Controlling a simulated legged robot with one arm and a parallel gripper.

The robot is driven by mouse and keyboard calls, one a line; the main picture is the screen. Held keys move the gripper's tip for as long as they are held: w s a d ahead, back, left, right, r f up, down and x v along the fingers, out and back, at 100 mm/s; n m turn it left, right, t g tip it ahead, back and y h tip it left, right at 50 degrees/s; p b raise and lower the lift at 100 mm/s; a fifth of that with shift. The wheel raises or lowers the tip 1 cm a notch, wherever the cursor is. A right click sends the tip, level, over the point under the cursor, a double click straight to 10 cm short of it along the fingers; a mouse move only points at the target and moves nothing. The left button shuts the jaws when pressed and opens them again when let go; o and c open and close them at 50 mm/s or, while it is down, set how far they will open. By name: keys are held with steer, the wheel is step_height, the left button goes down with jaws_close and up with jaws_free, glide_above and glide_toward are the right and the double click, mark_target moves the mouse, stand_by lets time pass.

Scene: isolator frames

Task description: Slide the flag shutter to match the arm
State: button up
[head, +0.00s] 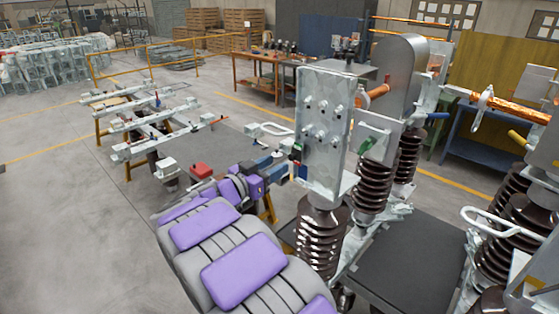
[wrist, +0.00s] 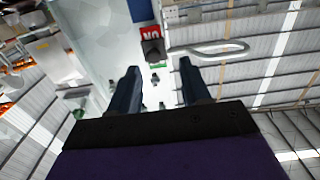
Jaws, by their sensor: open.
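The flag shutter shows in the wrist view as a red plate with white upside-down "ON" lettering (wrist: 150,34), a dark tab (wrist: 153,50) and a thin green strip (wrist: 158,66). In the head view this small red, black and green spot (head: 296,155) is on the left edge of the grey metal housing (head: 327,115). My gripper (wrist: 160,78) is open, its two dark blue fingers apart, with the tab ahead between their tips. No contact shows. In the head view my gripper (head: 285,168) is beside the housing, partly hard to make out. An orange copper arm (head: 515,107) extends at right.
Brown ribbed insulators (head: 320,240) stand below.

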mark_target(290, 158)
steer(key=w+d, duration=0.3)
steer(key=d, duration=0.1)
steer(key=shift+d+r, duration=0.1)
steer(key=shift+r, duration=0.05)
steer(key=shift+a, duration=0.85)
steer(key=shift+c, duration=0.2)
steer(key=shift+a, duration=0.1)
steer(key=shift+c, duration=0.7)
steer(key=shift+s+d, duration=0.15)
steer(key=shift+d, duration=0.45)
steer(key=c, duration=0.5)
steer(key=shift+c, duration=0.5)
steer(key=shift+a, duration=0.1)
jaws_close()
